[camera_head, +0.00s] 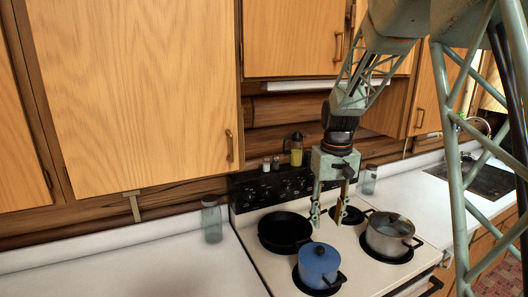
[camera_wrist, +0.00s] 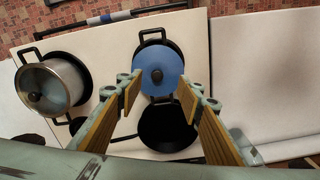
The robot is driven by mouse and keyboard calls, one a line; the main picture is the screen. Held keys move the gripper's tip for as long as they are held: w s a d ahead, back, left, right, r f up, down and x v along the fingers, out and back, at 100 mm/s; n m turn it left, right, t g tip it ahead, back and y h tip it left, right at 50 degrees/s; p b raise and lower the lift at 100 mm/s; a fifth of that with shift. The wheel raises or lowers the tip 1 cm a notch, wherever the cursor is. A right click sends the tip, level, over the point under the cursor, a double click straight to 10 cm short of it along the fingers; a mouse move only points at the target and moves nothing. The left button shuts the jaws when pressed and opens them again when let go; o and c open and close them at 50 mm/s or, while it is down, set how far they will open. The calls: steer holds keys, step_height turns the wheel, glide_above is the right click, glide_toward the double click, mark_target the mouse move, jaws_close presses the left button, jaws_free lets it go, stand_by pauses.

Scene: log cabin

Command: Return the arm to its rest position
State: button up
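My gripper (camera_head: 327,218) hangs from my arm above the stove, pointing down, with its two fingers apart and nothing between them. In the wrist view my gripper (camera_wrist: 160,95) also shows its wood-coloured finger pads spread wide. A blue pot with a lid (camera_head: 319,262) sits on the front left burner, below and in front of the fingers. It also shows in the wrist view (camera_wrist: 160,68), framed between the fingertips. My arm comes down from the upper right in the head view.
The stove (camera_head: 345,237) also bears a black pan (camera_head: 283,229) and a steel pot (camera_head: 390,232). Glass jars (camera_head: 211,222) (camera_head: 369,180) stand on either side. Wooden cabinets (camera_head: 135,90) hang above. The left counter (camera_head: 140,268) is mostly clear. A sink (camera_head: 475,176) lies at right.

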steer(key=s+r+t+b, duration=0.1)
steer(key=s+r+b, duration=0.1)
steer(key=s+r, duration=0.35)
steer(key=s+r+b, duration=0.1)
steer(key=s+r, duration=0.1)
steer(key=s, duration=0.7)
steer(key=s+r+t+b, duration=0.1)
steer(key=s+r+b, duration=0.1)
steer(key=s+r, duration=0.35)
steer(key=s+f+b, duration=0.2)
steer(key=s, duration=1.1)
steer(key=s+f+m+t+b, duration=0.1)
steer(key=s+f+b, duration=0.1)
steer(key=s, duration=1.1)
steer(key=shift+s+f+t+b, duration=0.15)
steer(key=shift+f+t+b, duration=0.15)
steer(key=shift+f, duration=0.15)
steer(key=shift+c, duration=0.2)
